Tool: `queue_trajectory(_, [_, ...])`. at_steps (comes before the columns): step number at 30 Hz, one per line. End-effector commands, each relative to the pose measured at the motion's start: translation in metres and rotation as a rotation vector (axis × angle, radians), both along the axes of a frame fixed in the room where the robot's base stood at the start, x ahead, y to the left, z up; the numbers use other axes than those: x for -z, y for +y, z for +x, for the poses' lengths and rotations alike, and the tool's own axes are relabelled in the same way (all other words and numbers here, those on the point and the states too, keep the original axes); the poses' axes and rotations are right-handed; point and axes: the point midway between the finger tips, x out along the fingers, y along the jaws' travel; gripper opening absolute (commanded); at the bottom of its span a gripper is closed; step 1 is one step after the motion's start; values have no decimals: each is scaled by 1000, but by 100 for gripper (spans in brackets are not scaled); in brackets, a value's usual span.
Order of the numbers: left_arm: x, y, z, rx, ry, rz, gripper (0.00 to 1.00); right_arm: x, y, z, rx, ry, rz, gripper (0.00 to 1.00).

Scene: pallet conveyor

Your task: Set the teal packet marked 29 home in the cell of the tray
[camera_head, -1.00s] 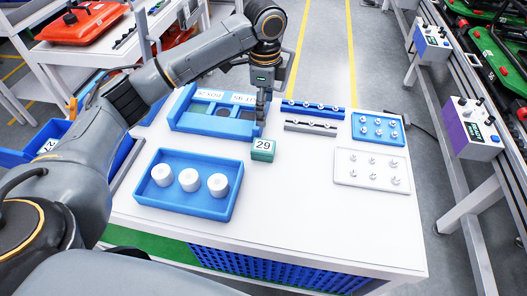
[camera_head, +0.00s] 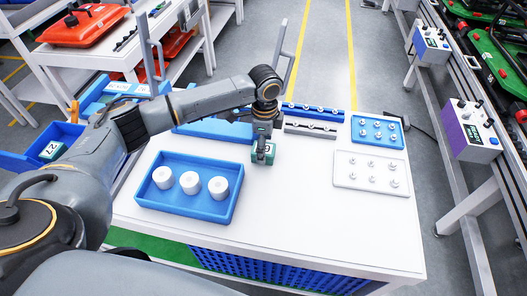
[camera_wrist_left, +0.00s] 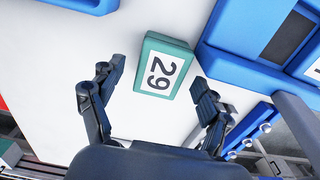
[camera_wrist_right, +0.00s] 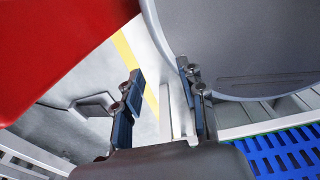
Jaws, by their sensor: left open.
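The teal packet marked 29 (camera_head: 269,152) lies on the white table, partly hidden by my left gripper (camera_head: 263,140) in the head view. In the left wrist view the packet (camera_wrist_left: 163,66) shows its label upward, between the lines of the two fingers and a little beyond their tips. My left gripper (camera_wrist_left: 160,84) is open and not closed on it. The blue tray (camera_head: 215,130) stands behind, largely hidden by my left arm; its rim (camera_wrist_left: 222,62) and a dark cell show in the left wrist view. My right gripper (camera_wrist_right: 165,88) is open and empty, away from the packet.
A blue tray with three white rolls (camera_head: 190,212) is left of the packet. Blue (camera_head: 312,110) and grey (camera_head: 310,128) racks stand behind it. Blue (camera_head: 377,145) and white (camera_head: 372,185) pegged plates are at right. The table front is clear. A packet marked 27 (camera_head: 52,150) is at far left.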

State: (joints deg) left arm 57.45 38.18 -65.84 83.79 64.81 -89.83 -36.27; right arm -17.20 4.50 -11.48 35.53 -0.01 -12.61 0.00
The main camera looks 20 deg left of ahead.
Motion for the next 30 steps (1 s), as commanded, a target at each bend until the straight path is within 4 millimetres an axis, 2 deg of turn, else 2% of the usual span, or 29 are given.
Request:
queue_trajectory(6, [0,0,0,0,-1,-1,75,0,0,0,0,0,0,40])
queue_trajectory(15, [0,0,0,0,-1,-1,16,0,0,0,0,0,-1,40])
queue_trajectory(16, [0,0,1,0,-1,-2,16,0,0,0,0,0,-1,40])
queue_trajectory(17, [0,0,1,0,-1,-2,10,0,-1,0,0,0,-1,40])
queue_trajectory(25, [-4,-1,1,0,-2,-1,10,1,-1,0,0,0,-2,40])
queue_trajectory(30, [-20,-1,2,0,-5,-3,10,5,-2,0,0,0,-2,40])
